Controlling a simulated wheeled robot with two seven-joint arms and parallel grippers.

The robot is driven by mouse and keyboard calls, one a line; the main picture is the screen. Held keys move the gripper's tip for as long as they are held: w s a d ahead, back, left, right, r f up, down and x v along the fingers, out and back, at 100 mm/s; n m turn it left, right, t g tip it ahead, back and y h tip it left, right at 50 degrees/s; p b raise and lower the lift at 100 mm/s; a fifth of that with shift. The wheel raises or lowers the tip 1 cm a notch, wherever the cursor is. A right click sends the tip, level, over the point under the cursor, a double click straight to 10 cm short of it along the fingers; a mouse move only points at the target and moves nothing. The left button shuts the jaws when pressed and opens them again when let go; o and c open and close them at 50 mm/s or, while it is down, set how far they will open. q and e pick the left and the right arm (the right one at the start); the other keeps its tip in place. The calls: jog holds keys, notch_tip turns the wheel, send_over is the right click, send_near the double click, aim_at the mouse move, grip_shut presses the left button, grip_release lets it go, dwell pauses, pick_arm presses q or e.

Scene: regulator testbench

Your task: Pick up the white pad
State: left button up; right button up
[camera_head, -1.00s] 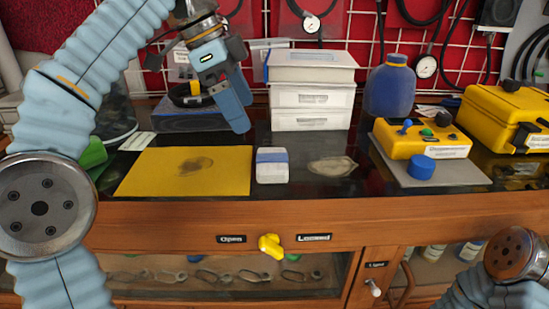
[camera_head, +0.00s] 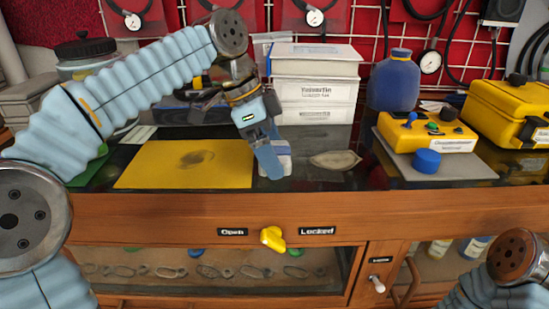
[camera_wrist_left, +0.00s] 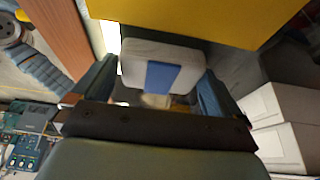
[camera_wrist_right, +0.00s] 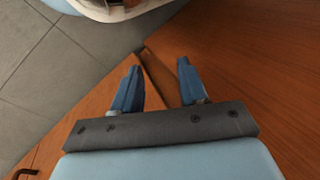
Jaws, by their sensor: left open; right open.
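The white pad with a blue band lies on the dark bench top, just right of the yellow mat. In the head view my left gripper (camera_head: 270,158) covers most of the pad (camera_head: 289,163), and only its right side shows. In the left wrist view the pad (camera_wrist_left: 148,66) sits between the two open fingers of my left gripper (camera_wrist_left: 160,88). I cannot tell whether the fingers touch it. My right gripper (camera_wrist_right: 156,85) is open and empty, low in front of the wooden cabinet.
The yellow mat (camera_head: 180,168) lies left of the pad. White boxes (camera_head: 315,92) are stacked behind it. A pale oval patch (camera_head: 336,160), a blue bottle (camera_head: 393,80) and a yellow device (camera_head: 428,133) are to the right. A yellow knob (camera_head: 272,239) sits on the cabinet front.

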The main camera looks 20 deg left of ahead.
aim_at(281, 150)
pick_arm(q)
jog(key=c, duration=0.7)
jog(key=shift+r, duration=0.1)
jog(key=shift+r, duration=0.25)
notch_tip(281, 150, up, 3)
jog(key=shift+f+p, duration=0.15)
jog(key=shift+p, duration=0.4)
jog(key=s+a+r, duration=0.1)
jog(key=s+r, duration=0.2)
jog(key=s, duration=0.1)
jog(key=s+a+r, duration=0.2)
jog(key=s+r, duration=0.1)
jog(key=s, duration=0.2)
jog(key=s+a+r, duration=0.1)
jog(key=s+r, duration=0.2)
jog(key=s, duration=0.1)
jog(key=shift+s+a+r, duration=0.15)
jog(key=shift+a+r, duration=0.1)
jog(key=shift+r, duration=0.05)
